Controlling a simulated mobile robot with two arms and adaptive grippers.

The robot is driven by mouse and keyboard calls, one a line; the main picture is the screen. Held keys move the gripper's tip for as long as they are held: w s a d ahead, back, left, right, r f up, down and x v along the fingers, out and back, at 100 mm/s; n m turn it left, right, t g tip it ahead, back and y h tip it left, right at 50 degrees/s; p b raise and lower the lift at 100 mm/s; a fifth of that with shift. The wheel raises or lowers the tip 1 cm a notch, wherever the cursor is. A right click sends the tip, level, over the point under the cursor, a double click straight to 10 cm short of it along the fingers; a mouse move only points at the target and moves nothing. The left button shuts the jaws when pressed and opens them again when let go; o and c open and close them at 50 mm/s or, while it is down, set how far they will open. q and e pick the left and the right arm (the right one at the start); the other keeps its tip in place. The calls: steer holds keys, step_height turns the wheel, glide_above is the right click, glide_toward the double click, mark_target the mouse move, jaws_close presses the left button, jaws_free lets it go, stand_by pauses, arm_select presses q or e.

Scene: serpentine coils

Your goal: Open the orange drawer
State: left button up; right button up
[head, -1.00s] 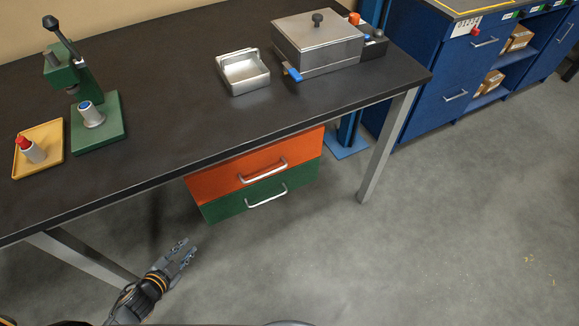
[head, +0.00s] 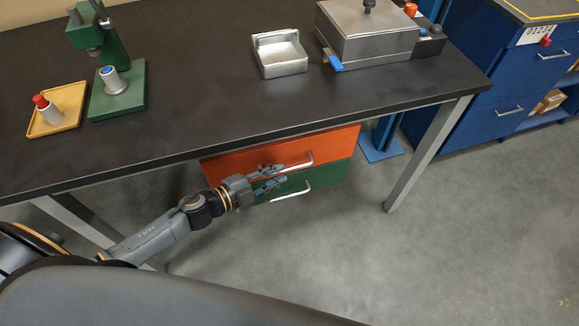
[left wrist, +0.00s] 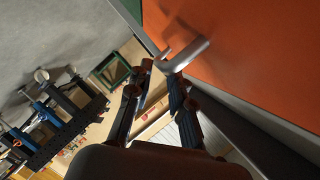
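The orange drawer (head: 338,142) hangs under the dark workbench, above a green drawer (head: 328,177). Its front looks level with the green one, so it appears shut. Its silver bar handle (head: 309,161) shows at the right end; my gripper hides part of it. My left gripper (head: 281,176) is in front of the drawers, fingers pointing right, near the handle. In the left wrist view the fingers (left wrist: 160,72) are apart and the handle (left wrist: 188,54) lies just beyond the tips, close to the right finger. I cannot tell whether they touch. My right gripper is not in view.
The bench top (head: 200,110) overhangs the drawers, just above my left arm. A grey table leg (head: 425,155) stands to the right. A metal tray (head: 281,55) and a lidded steel box (head: 368,35) stand on top. Floor in front is clear.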

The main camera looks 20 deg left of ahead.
mark_target(284, 171)
arm_select(q)
steer(key=x, duration=0.4)
steer(key=shift+w+d+f, duration=0.15)
steer(key=shift+w+d, duration=0.05)
steer(key=shift+w, duration=0.15)
jaws_close()
